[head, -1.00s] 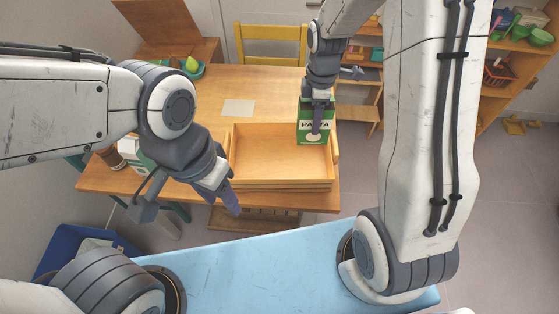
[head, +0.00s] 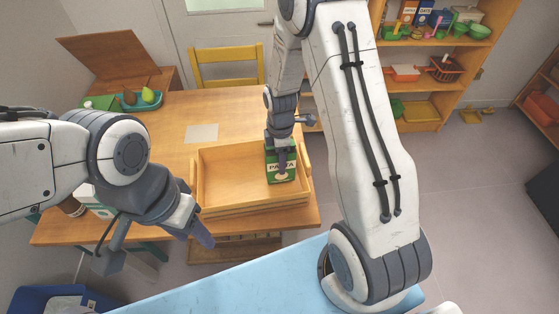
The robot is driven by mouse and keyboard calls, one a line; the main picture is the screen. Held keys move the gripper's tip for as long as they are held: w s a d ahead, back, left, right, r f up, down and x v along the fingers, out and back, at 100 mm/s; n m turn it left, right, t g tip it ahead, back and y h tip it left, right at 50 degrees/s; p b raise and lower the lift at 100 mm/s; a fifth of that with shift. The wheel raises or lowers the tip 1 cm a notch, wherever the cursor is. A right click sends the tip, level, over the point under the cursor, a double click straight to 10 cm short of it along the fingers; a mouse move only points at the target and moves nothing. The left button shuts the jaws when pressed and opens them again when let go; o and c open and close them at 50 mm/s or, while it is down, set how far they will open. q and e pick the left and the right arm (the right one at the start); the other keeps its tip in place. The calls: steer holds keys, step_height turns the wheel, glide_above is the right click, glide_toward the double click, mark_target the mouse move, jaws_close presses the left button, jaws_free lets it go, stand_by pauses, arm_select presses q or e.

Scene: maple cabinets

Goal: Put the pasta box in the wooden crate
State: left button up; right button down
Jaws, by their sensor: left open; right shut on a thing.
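The green pasta box (head: 281,171) with a white label shows over the right part of the wooden crate (head: 228,209), upright, inside the crate's outline. I cannot tell whether it touches the crate floor. My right gripper (head: 281,152) is shut on the top of the pasta box, and its fingers cover part of the box. The crate stands on the wooden table and its floor looks otherwise bare. My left gripper (head: 195,231) is open and empty, in front of the crate's left front corner.
A sheet of paper (head: 202,133) lies on the table behind the crate. A teal tray (head: 144,103) with pear-like fruit is at the back left. A white-and-green carton (head: 101,208) stands at the left, partly behind my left arm. A yellow chair (head: 225,65) is behind the table.

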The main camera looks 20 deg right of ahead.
steer(key=shift+f, duration=0.55)
steer(key=shift+f, duration=0.1)
steer(key=shift+c, duration=0.6)
jaws_free()
step_height(320, 180, up, 12)
steer(key=shift+f+b, duration=0.1)
steer(key=shift+b, duration=0.35)
steer(key=s+a+r+m, duration=0.3)
steer(key=s+a, duration=0.2)
steer(key=s, duration=0.3)
steer(key=s+a+r+m, duration=0.2)
steer(key=s+a, duration=0.3)
steer(key=s, duration=0.2)
steer(key=s+a+r+m+y, duration=0.1)
steer(key=s+a+r+m, duration=0.2)
steer(key=s+a, duration=0.2)
steer(key=s, duration=0.3)
steer(key=shift+s+r+m, duration=0.3)
